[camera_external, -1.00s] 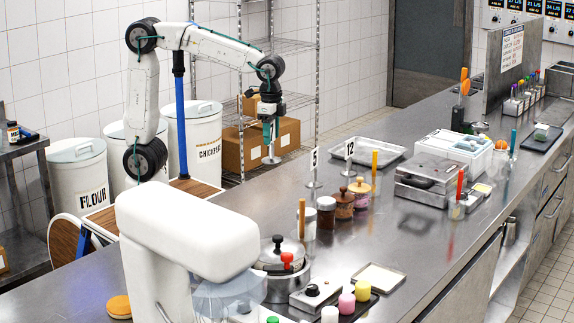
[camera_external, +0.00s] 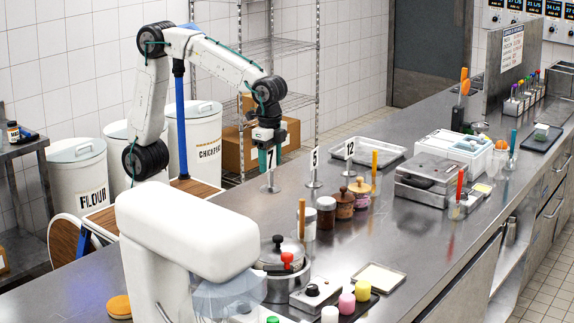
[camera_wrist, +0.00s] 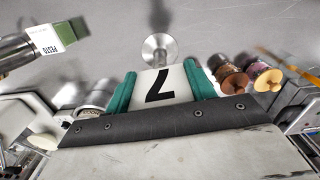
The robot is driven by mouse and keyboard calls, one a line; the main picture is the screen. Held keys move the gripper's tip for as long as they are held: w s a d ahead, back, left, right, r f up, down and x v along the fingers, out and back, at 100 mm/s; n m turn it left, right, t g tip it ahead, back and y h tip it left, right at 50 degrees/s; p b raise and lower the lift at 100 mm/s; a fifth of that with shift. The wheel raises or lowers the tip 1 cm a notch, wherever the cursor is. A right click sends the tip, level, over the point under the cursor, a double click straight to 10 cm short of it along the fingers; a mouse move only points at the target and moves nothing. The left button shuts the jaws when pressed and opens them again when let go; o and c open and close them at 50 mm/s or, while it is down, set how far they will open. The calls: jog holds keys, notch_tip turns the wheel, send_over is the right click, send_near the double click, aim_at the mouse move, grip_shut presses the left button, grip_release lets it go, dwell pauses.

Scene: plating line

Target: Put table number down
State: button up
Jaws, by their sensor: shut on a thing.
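The table number 7 (camera_external: 271,162) is a white card on a metal stand with a round base. My gripper (camera_external: 266,150) is shut on its card, with the green fingers at either side. In the external view the round base (camera_external: 269,188) is at the counter's surface, near its left edge; I cannot tell if it touches. In the wrist view the card (camera_wrist: 160,88) sits between the green fingertips (camera_wrist: 158,92), and the round base (camera_wrist: 158,49) shows beyond it against the grey counter. The stand looks upright.
Table number 5 (camera_external: 314,160) stands just to the right, and table number 12 (camera_external: 349,150) beyond it. Several lidded jars (camera_external: 345,205) are to the front right. A pot (camera_external: 283,258) stands nearer.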

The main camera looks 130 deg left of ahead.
jog(key=s+a+f+m, duration=0.1)
jog(key=s+a+f, duration=0.2)
jog(key=s+f, duration=0.45)
jog(key=shift+w+a+f, duration=0.3)
jog(key=shift+w+f, duration=0.4)
jog(key=shift+w, duration=1.85)
jog(key=shift+w+a+f, duration=0.3)
jog(key=shift+w+f, duration=0.4)
jog(key=shift+w, duration=1.85)
jog(key=shift+w+a+f, duration=0.3)
jog(key=shift+w+f, duration=0.4)
jog(key=shift+w, duration=1.85)
jog(key=shift+f, duration=0.1)
jog(key=o, duration=1.4)
